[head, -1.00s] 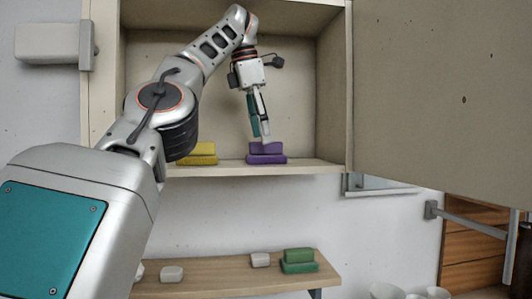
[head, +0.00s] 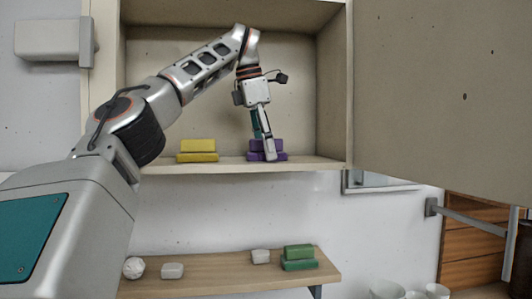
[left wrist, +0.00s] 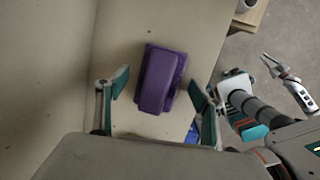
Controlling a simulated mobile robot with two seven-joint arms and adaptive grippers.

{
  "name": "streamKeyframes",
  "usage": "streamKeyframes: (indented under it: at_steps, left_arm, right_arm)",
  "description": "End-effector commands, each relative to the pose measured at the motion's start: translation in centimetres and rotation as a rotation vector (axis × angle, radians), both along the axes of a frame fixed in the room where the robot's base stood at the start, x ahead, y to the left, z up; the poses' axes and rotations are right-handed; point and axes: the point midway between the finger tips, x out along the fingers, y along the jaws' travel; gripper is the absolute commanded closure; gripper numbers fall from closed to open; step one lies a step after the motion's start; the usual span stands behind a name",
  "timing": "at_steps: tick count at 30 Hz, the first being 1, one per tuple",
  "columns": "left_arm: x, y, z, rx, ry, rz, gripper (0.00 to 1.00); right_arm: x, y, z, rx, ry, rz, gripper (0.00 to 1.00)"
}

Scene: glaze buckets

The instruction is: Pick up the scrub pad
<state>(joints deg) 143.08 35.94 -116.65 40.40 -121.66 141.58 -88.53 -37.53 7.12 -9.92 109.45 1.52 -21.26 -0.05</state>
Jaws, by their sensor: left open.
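A two-layer purple block (head: 281,146), which appears to be the scrub pad, sits on the cabinet shelf near its front right. In the left wrist view the purple block (left wrist: 160,80) has a raised bar on a wider, darker base. My left gripper (head: 262,145) points down at it. The left wrist view shows the open left gripper (left wrist: 159,88) with one finger on each side of the block, and visible gaps beside it. In the head view the near finger hides part of the block. What seems to be my right gripper (left wrist: 274,66) shows small at the upper right of the wrist view.
A yellow two-layer block (head: 198,149) stands left on the same shelf (head: 230,167). The open cabinet door (head: 440,90) fills the right. A lower wooden shelf (head: 220,279) holds a green block (head: 299,257) and several pale items. White cups (head: 386,289) stand at the bottom right.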

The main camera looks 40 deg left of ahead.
Motion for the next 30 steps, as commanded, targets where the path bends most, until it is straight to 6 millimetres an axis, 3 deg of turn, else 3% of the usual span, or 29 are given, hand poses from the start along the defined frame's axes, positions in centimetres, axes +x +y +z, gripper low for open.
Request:
streamKeyframes:
  at_steps: [1,6,20,30]
  left_arm:
    - [0.0,0.0,0.0,0.0,0.0,0.0,0.33]
    - [0.0,0.0,0.0,0.001,0.001,0.0,0.75]
    - [0.0,0.0,0.1,0.001,0.001,0.0,0.76]
    - [0.0,-0.1,2.0,0.002,-0.001,0.004,0.76]
  right_arm:
    - [0.0,-0.1,0.0,-0.002,0.0,0.0,0.85]
    - [0.0,-0.3,0.0,-0.004,0.0,-0.002,0.85]
    - [0.1,0.0,0.0,0.003,0.0,-0.006,0.85]
    - [0.0,0.3,0.0,0.009,0.001,-0.007,0.85]
